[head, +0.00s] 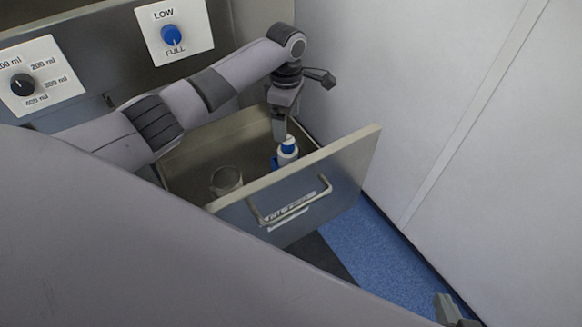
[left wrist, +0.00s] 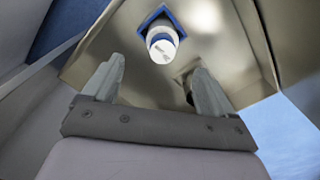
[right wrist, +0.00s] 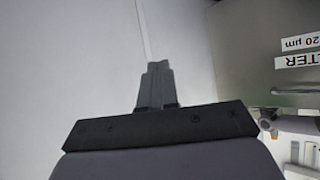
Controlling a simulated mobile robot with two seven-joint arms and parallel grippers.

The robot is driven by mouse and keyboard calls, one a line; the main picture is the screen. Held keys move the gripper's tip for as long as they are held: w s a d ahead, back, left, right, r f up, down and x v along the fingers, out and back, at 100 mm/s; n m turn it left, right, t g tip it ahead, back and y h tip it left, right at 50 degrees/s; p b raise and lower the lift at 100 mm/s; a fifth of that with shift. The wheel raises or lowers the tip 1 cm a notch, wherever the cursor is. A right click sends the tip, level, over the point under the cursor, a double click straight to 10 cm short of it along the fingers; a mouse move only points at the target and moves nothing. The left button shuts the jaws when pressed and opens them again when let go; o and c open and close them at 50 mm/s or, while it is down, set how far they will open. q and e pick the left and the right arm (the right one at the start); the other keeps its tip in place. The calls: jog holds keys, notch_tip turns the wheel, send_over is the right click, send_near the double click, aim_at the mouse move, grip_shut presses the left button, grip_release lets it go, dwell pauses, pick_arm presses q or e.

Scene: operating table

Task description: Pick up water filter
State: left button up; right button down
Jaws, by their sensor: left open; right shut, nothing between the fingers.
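The water filter appears to be the small white and blue cylinder (head: 287,150) standing in the open drawer, near its right end. In the left wrist view it (left wrist: 163,44) shows beyond the fingertips, roughly centred between them, with a blue square-edged part at its base. My left gripper (head: 281,136) points down just above and beside it in the head view. In the left wrist view the fingers (left wrist: 158,82) are open with nothing between them. My right gripper (head: 446,308) is at the lower right of the head view, far from the drawer. Its fingers (right wrist: 157,80) are shut and empty.
The metal drawer (head: 190,150) is pulled out, with a raised front panel and handle (head: 290,203). A clear glass (head: 226,180) stands in its left part. A white wall (head: 400,80) is close on the right. Two dials (head: 171,35) (head: 22,84) are on the cabinet.

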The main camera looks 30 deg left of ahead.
aim_at(287, 143)
pick_arm(q)
jog(key=shift+w+f+b, duration=0.15)
jog(key=shift+f+b, duration=0.15)
jog(key=shift+f, duration=0.35)
notch_tip(287, 143, down, 2)
jog(key=shift+f+b, duration=0.1)
jog(key=shift+b, duration=0.4)
jog(key=f, duration=0.1)
jog(key=f+b, duration=0.1)
jog(key=f, duration=0.1)
jog(key=f+b, duration=0.1)
jog(key=shift+s+d+f, duration=0.15)
jog(key=shift+s+f, duration=0.15)
pick_arm(e)
jog(key=shift+w+a+f+y, duration=0.1)
jog(key=shift+w+a+y, duration=0.25)
jog(key=shift+a, duration=0.3)
jog(key=shift+w+a+f+y, duration=0.1)
jog(key=shift+w+a+y, duration=0.2)
jog(key=shift+a, duration=0.3)
pick_arm(q)
jog(key=shift+c, duration=0.3)
pick_arm(e)
jog(key=shift+r, duration=0.1)
pick_arm(q)
jog(key=shift+r, duration=0.1)
jog(key=c, duration=1.5)
